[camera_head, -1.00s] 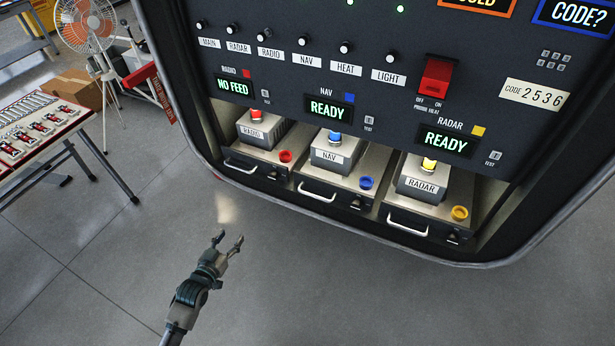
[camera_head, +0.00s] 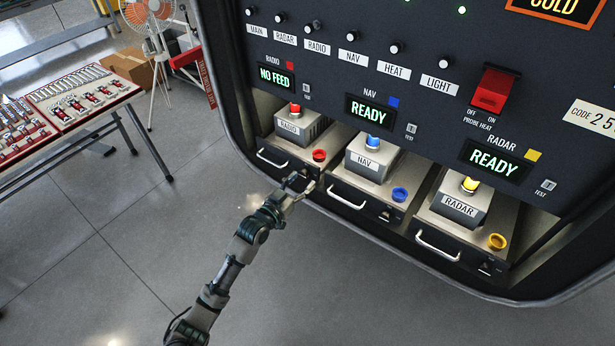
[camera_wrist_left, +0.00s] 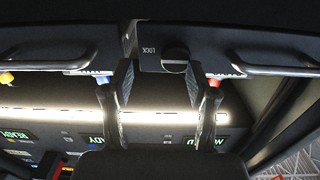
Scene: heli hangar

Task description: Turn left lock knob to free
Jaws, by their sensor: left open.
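My left gripper (camera_head: 302,182) is open and empty at the front right of the RADIO drawer (camera_head: 268,157), the leftmost of three. In the left wrist view, a dark round lock knob (camera_wrist_left: 174,66) sits beside a LOCK label (camera_wrist_left: 150,54) on the drawer front. It appears between my two open fingers, with no clear contact. In the head view the gripper covers this knob. The RADIO box (camera_head: 300,128) stands on its drawer beside a red knob (camera_head: 319,155). My right gripper is not in view.
The NAV drawer (camera_head: 347,198) and RADAR drawer (camera_head: 437,247) stand to the right, each with a protruding handle. The dark panel (camera_head: 420,60) overhangs the drawers. A table with trays (camera_head: 75,115) stands at left. The floor below my arm is clear.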

